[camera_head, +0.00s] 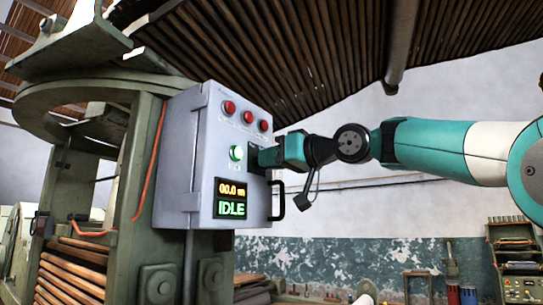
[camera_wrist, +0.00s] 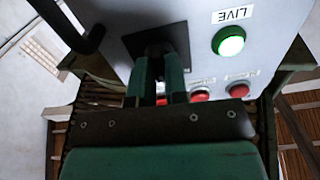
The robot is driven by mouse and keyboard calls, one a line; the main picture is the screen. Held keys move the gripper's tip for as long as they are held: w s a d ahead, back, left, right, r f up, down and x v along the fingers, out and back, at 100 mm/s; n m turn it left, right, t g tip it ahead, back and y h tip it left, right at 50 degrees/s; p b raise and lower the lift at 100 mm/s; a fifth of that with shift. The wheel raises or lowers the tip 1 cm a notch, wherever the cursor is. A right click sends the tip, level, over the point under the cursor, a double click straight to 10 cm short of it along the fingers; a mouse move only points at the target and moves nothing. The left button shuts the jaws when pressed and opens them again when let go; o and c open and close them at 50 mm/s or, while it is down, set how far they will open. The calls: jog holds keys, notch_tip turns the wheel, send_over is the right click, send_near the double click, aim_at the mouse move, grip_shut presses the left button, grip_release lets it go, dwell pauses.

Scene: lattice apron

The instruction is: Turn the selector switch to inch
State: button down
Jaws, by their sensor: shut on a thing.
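The grey control box (camera_head: 195,190) stands upright on the green machine frame. The selector switch sits on its front face; its black plate (camera_wrist: 130,42) shows in the wrist view, while its knob is hidden between my fingers. My gripper (camera_wrist: 160,72) is shut on the switch; in the head view my gripper (camera_head: 262,157) meets the box front from the right. The pointer and position labels are hidden, so I cannot tell which setting it is on. The display (camera_head: 231,198) reads 00.0 m and IDLE.
A lit green LIVE lamp (camera_head: 236,152) is left of my gripper. Several red buttons (camera_head: 248,117) are above it. A black door handle (camera_head: 277,200) is just below. Orange cable (camera_head: 148,165) runs along the frame.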

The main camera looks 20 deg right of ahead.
jog(key=shift+f+m+p, duration=0.1)
jog(key=shift+m+p, duration=1.2)
jog(key=shift+m, duration=2.7)
jog(key=c, duration=1.1)
grip_release()
jog(key=shift+c, duration=0.2)
jog(key=shift+d, duration=0.15)
